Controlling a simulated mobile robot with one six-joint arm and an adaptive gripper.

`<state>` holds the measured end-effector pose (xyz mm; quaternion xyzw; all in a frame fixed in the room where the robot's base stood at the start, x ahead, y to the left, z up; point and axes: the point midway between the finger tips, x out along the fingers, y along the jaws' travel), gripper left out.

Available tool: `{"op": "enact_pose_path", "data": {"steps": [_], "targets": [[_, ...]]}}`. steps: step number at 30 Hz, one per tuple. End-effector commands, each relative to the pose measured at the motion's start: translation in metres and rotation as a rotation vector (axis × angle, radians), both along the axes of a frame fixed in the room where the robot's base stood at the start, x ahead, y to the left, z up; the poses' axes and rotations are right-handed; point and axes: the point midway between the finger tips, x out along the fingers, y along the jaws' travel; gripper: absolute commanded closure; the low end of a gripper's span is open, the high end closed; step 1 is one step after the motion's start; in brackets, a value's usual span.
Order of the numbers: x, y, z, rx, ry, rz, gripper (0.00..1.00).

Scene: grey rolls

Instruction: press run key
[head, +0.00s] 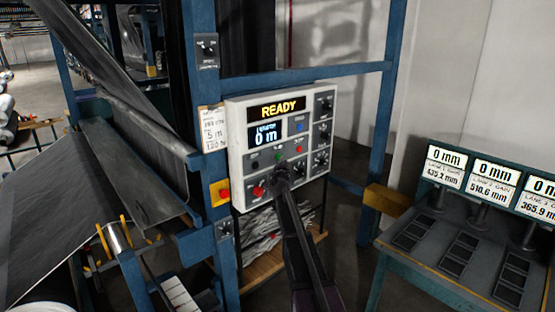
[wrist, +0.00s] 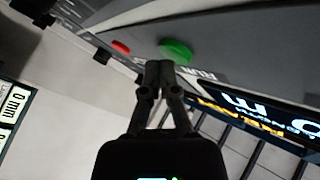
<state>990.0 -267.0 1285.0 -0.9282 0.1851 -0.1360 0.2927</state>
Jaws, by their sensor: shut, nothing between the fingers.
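The control panel (head: 236,165) is a pale box on a blue frame. Its upper display (head: 276,107) reads READY and the one below reads 0 m (head: 265,138). The green run key shows in the wrist view (wrist: 176,51), with a partly hidden RUN label beside it; in the head view it is a small green spot (head: 278,155). My gripper (head: 281,165) is shut and empty, in front of the panel just below the green key. In the wrist view its fingertips (wrist: 159,66) lie close beside the key; I cannot tell whether they touch.
A small red button (wrist: 121,47) is near the green key, and a larger red knob (head: 258,190) is lower left on the panel. Dark knobs (head: 321,132) line its right side. A bench with lane displays (head: 444,167) stands right. Dark sheet material (head: 50,215) hangs left.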

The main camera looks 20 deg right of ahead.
Motion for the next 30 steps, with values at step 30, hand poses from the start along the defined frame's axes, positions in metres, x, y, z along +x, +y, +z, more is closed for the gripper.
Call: {"op": "enact_pose_path", "data": {"steps": [30], "targets": [[0.0083, 0.0034, 0.0000, 0.001, -0.001, 0.001, 1.00]]}}
